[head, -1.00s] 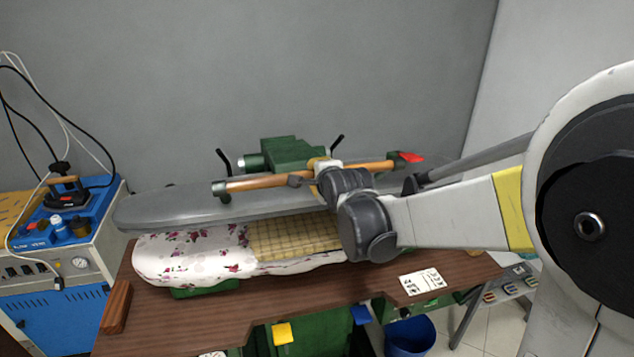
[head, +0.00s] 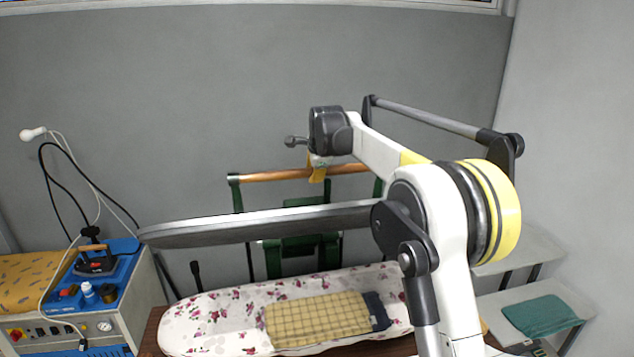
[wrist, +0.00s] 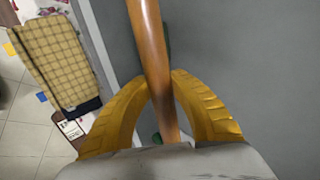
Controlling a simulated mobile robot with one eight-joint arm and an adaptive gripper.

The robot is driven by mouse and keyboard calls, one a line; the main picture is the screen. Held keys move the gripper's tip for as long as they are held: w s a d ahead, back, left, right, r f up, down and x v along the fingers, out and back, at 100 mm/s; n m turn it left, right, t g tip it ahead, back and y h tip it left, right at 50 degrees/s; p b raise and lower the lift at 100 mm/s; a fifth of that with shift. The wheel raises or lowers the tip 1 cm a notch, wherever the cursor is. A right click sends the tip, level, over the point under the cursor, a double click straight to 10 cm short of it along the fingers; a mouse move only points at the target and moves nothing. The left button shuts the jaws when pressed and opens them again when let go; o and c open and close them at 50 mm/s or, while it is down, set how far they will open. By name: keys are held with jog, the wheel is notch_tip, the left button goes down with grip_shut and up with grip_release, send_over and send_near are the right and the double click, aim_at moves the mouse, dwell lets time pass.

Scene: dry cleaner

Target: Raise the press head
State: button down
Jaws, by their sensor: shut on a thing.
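The press head (head: 270,223) is a long grey plate raised above the padded floral board (head: 215,318), with a clear gap between them. A wooden handle bar (head: 270,175) on green brackets runs across above the press head. My gripper (head: 317,172) is at the middle of this bar, its yellow fingers shut around it. In the wrist view the yellow fingers of my gripper (wrist: 160,85) close on both sides of the wooden bar (wrist: 150,40). My arm hides the right end of the press head.
A folded yellow checked cloth (head: 315,318) with a dark edge lies on the board. A blue-topped steam unit (head: 110,275) with an iron (head: 95,262) and cables stands at left. Grey shelves with a folded green cloth (head: 540,316) stand at right. A grey wall is behind.

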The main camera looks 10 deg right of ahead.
jog(key=shift+w+r+p, duration=0.25)
jog(key=shift+w+r, duration=0.15)
jog(key=shift+w, duration=0.2)
jog(key=shift+w+r+p, duration=0.2)
jog(key=shift+w+r, duration=0.2)
jog(key=shift+w, duration=0.2)
jog(key=c, duration=1.2)
grip_release()
jog(key=shift+s, duration=0.1)
jog(key=v, duration=1.2)
jog(key=s+f+n+b, duration=0.6)
jog(key=s+f+b, duration=0.5)
jog(key=s+f, duration=0.4)
jog(key=s+f+n+b, duration=0.6)
jog(key=s+f+b, duration=0.5)
jog(key=s+f, duration=0.4)
jog(key=s+f+n+b, duration=0.6)
jog(key=s+f+b, duration=0.5)
jog(key=s+f, duration=0.5)
jog(key=shift+d+f+g, duration=0.15)
jog(key=shift+f, duration=1.05)
jog(key=shift+d+f+g, duration=0.15)
jog(key=shift+f, duration=1)
